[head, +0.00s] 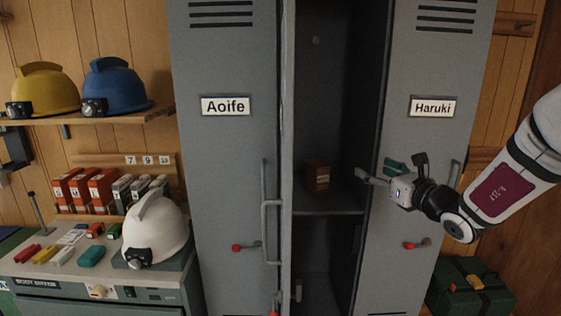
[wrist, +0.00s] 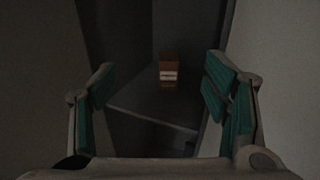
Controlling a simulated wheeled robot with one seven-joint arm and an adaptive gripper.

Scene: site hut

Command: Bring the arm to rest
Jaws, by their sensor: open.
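My gripper (head: 378,172) is open and empty in front of the right part of the middle locker's opening, beside the Haruki door. In the wrist view its two green-padded fingers (wrist: 165,98) stand wide apart, with nothing between the pads. My arm reaches in from the right edge in the head view. Beyond the fingers, a small reddish-brown box (wrist: 169,68) with a pale label stands on the locker shelf (wrist: 150,104). The box also shows in the head view (head: 316,176), apart from the gripper.
The Aoife locker door (head: 222,160) and the Haruki locker door (head: 432,140) flank the dark opening. At left are a white helmet (head: 156,230) on a cabinet, and yellow (head: 44,90) and blue (head: 113,88) helmets on a shelf. A green case (head: 470,290) sits low at right.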

